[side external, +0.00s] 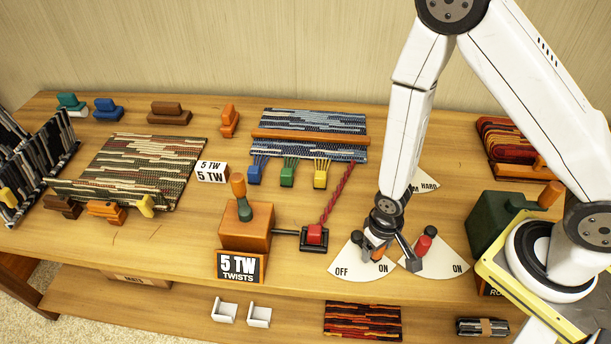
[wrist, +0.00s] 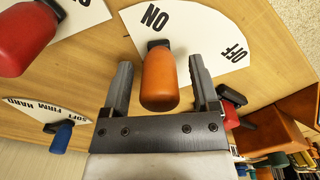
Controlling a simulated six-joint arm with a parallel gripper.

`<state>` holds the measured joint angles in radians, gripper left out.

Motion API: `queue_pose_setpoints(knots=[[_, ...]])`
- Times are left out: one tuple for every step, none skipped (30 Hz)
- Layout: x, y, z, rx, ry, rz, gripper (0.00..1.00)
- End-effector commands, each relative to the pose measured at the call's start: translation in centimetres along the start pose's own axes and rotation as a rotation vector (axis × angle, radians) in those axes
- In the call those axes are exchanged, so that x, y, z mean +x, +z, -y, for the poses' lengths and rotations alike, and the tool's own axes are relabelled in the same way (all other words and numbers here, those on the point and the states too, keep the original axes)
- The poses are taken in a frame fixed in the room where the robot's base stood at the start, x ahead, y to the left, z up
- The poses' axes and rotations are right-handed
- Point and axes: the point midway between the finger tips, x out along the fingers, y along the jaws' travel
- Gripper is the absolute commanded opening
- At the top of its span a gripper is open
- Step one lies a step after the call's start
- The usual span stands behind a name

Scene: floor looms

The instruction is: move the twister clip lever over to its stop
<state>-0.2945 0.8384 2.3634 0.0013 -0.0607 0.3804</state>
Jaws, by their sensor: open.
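The orange-handled lever (wrist: 159,78) stands on a white OFF/ON plate (side external: 345,262) beside the orange twister box (side external: 246,233). In the wrist view its handle is near the ON end of that plate. My gripper (wrist: 161,65) is open, with one finger on each side of the orange handle and a gap visible on both sides. In the side external view my gripper (side external: 388,258) is low over the plate and hides much of the lever. A red clip (side external: 314,234) holds a red twisted cord (side external: 337,195) beside the twister box.
A red-handled lever (side external: 424,244) with its own ON plate stands close on the right. A blue-handled lever (wrist: 62,137) on a SOFT/FIRM/HARD plate is behind. The loom's blue, green and yellow clips (side external: 288,175) lie behind the red clip. A dark green box (side external: 492,222) is farther right.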

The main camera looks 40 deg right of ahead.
Motion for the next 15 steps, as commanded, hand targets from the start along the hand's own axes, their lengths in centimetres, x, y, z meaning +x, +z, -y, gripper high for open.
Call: queue_pose_setpoints(knots=[[0.01, -0.01, 0.0, 0.0, 0.0, 0.0, 0.77], [0.01, -0.01, 0.0, 0.0, 0.0, 0.0, 0.77], [0.01, -0.01, 0.0, 0.0, 0.0, 0.0, 0.77], [0.0, 0.0, 0.0, 0.0, 0.0, 0.0, 0.77], [0.0, 0.0, 0.0, 0.0, 0.0, 0.0, 0.77], [0.0, 0.0, 0.0, 0.0, 0.0, 0.0, 0.68], [0.0, 0.0, 0.0, 0.0, 0.0, 0.0, 0.58], [-0.01, 0.0, 0.0, 0.0, 0.0, 0.0, 0.49], [-0.01, 0.0, 0.0, 0.0, 0.0, 0.0, 0.36], [-0.01, 0.01, 0.0, 0.0, 0.0, 0.0, 0.27], [-0.01, 0.0, 0.0, 0.0, 0.0, 0.0, 0.17], [-0.01, 0.01, 0.0, 0.0, 0.0, 0.0, 0.04], [-0.01, 0.01, 0.0, 0.0, 0.0, 0.0, 0.0], [-0.01, 0.01, 0.0, 0.0, 0.0, 0.0, 0.0], [-0.02, 0.01, 0.0, 0.0, 0.0, 0.0, 0.0]])
